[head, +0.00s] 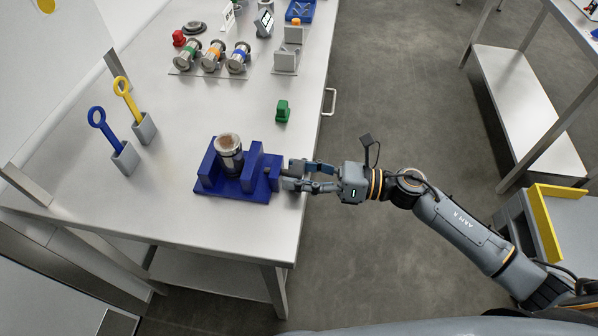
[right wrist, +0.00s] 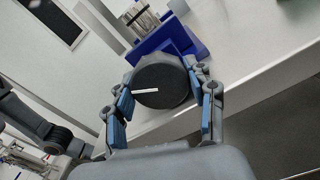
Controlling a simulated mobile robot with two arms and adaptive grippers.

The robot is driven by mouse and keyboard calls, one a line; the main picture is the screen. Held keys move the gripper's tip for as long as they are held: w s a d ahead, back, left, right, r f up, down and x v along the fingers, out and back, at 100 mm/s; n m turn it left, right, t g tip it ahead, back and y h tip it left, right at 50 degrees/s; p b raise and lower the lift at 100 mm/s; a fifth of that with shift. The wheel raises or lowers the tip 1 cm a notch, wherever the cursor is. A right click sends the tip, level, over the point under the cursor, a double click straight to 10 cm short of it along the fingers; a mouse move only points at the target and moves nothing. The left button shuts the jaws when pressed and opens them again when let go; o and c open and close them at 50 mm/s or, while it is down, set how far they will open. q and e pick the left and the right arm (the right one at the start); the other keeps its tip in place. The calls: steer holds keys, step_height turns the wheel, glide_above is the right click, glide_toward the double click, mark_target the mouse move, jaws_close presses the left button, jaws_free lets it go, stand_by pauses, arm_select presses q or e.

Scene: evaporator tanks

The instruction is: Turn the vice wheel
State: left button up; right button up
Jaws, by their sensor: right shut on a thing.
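A blue vice (head: 232,188) sits at the right edge of the metal table and holds an upright silver cylinder (head: 229,150) between its jaws. The vice wheel (right wrist: 160,86) is a round black disc with a white mark on its face, at the vice's right side. My right gripper (head: 293,175) reaches in from the right, with its fingers on either side of the wheel. In the right wrist view the two blue-padded fingers (right wrist: 165,102) flank the wheel and are shut on it. The wheel is mostly hidden by the fingers in the head view. My left gripper is not in view.
A small green block (head: 282,111) stands behind the vice. Blue and yellow ring-handled tools stand in grey holders (head: 126,157) at left. Several cylinders with coloured bands (head: 212,56) lie on a rack farther back. A door-type handle (head: 329,102) sticks out from the table's right side.

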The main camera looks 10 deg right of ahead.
stand_by(0.4)
steer(key=o, duration=1.2)
steer(key=v, duration=1.2)
